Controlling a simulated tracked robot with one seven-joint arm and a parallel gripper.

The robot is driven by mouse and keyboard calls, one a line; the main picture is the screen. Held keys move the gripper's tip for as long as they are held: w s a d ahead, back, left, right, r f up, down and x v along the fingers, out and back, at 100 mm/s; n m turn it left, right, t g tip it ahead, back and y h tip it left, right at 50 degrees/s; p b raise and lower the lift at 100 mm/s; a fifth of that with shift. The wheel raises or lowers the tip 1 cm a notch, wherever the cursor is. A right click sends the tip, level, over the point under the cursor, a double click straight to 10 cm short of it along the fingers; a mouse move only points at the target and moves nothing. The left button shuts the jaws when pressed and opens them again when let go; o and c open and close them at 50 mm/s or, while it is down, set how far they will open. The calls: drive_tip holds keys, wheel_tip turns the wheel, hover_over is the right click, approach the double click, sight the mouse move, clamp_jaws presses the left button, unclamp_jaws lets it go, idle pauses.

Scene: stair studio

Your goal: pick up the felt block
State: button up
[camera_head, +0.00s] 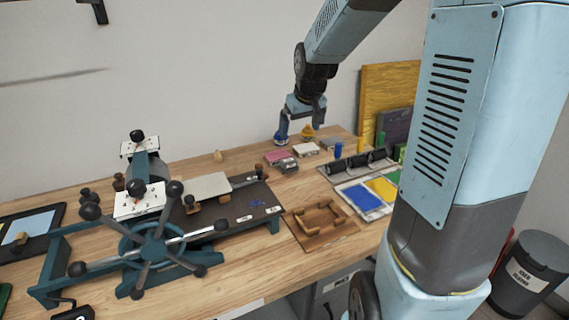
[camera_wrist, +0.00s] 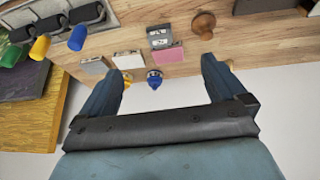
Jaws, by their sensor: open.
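Three small flat blocks lie near the table's back edge: a pink one (camera_head: 277,156), a white one (camera_head: 306,149) and a grey one (camera_head: 330,143). I cannot tell by sight which is the felt block. In the wrist view the pink block (camera_wrist: 169,55) lies just beyond and between my fingertips; the white block (camera_wrist: 128,60) is by the left fingertip, and the grey block (camera_wrist: 95,66) is outside it. My gripper (camera_head: 300,122) hangs above the table's back edge, open and empty; its spread fingers also show in the wrist view (camera_wrist: 162,67).
A blue knob (camera_wrist: 155,78) and a yellow knob (camera_wrist: 127,77) stand close between the fingers. A grey labelled block (camera_wrist: 160,36) touches or nearly touches the pink one. A wooden knob (camera_wrist: 203,24) stands beside it. A wheeled press (camera_head: 155,240) fills the table's left.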

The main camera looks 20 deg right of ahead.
approach(289, 160)
drive_tip(key=shift+y, duration=0.3)
drive_tip(key=x, duration=1)
drive_tip(key=shift+w+d+f, duration=0.1)
drive_tip(key=shift+d+f, duration=0.05)
drive_tip(key=shift+d, duration=0.05)
